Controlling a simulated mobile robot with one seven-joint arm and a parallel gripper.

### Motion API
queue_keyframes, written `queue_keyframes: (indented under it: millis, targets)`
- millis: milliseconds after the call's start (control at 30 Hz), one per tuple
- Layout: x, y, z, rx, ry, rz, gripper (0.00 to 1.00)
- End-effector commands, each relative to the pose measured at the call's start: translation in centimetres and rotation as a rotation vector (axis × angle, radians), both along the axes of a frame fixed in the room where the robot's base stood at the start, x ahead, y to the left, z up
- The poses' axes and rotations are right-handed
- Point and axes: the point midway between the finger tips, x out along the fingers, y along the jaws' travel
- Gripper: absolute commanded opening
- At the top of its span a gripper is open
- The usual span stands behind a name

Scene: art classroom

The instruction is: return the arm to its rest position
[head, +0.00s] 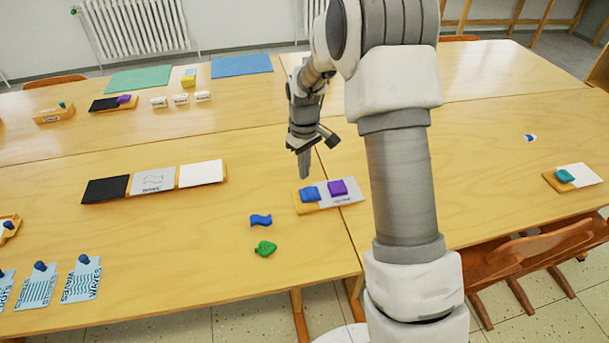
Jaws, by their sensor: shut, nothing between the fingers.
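My arm rises from the bottom of the head view, bends at the top and reaches down over the table. My gripper (304,172) points down, shut and empty. It is above the back edge of a wooden tray (301,207) with a grey card. On this tray are a blue piece (310,194) and a purple piece (338,187). The gripper appears apart from both pieces, though its exact height over the tray is hard to tell.
A blue wavy piece (261,220) and a green piece (265,248) lie loose in front. A tray of black, patterned and white cards (202,173) is to the left. Another tray (560,186) lies right. Chairs (535,252) stand at the right edge. The table behind the gripper is mostly clear.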

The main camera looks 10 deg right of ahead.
Motion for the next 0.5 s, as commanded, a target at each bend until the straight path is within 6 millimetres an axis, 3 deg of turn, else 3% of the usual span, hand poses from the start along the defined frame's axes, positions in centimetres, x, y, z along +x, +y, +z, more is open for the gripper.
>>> queue_keyframes:
  millis: [267,500]
  targets:
    - [-0.2,0.0,1.0,-0.002,-0.009,-0.007,0.00]
    - [-2.3,0.0,7.6,-0.007,-0.071,-0.064,0.00]
